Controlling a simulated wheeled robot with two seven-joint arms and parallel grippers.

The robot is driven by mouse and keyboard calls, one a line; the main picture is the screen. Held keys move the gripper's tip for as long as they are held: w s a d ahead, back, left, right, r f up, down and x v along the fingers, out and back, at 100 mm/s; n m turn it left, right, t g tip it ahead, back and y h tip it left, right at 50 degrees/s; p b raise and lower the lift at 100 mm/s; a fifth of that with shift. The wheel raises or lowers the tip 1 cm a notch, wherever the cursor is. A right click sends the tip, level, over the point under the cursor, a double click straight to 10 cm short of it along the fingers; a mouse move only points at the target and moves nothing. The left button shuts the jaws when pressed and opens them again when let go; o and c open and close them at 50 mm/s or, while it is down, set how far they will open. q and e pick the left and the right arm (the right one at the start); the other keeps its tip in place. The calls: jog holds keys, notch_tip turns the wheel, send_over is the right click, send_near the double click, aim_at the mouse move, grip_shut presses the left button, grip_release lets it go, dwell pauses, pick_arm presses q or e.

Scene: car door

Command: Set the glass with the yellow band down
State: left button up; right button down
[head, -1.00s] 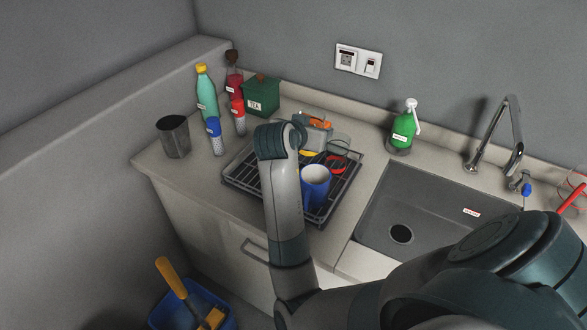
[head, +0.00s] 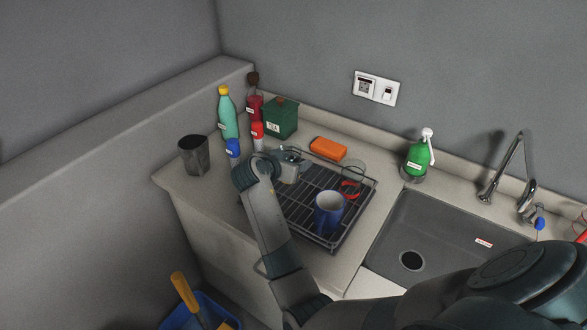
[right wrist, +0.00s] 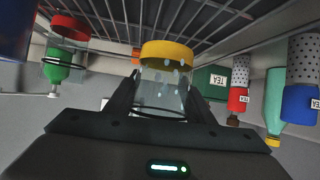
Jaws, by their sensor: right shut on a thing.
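The glass with the yellow band (right wrist: 165,75) is clear, with water drops on its side. It stands between the fingers of my right gripper (right wrist: 163,88), which is shut on it. The right wrist view is upside down, so the band is at the glass's lower end, facing the rack. In the head view my right gripper (head: 287,166) is over the left back part of the black dish rack (head: 317,243), beside the jars. My left gripper is not in view.
A blue mug (head: 329,212) and a red-banded glass (head: 350,187) stand in the rack. Behind it lies an orange sponge (head: 328,148). A green tea box (head: 281,119), teal bottle (head: 227,115), blue-topped jar (head: 233,148) and dark cup (head: 194,156) stand left. The sink is right.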

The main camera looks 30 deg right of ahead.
jog(key=shift+w, duration=0.15)
jog(key=shift+f+p, duration=0.3)
notch_tip(320, 180, down, 3)
jog(key=shift+r+p, duration=0.1)
jog(key=shift+p, duration=0.6)
jog(key=shift+f, duration=0.35)
jog(key=shift+f, duration=0.1)
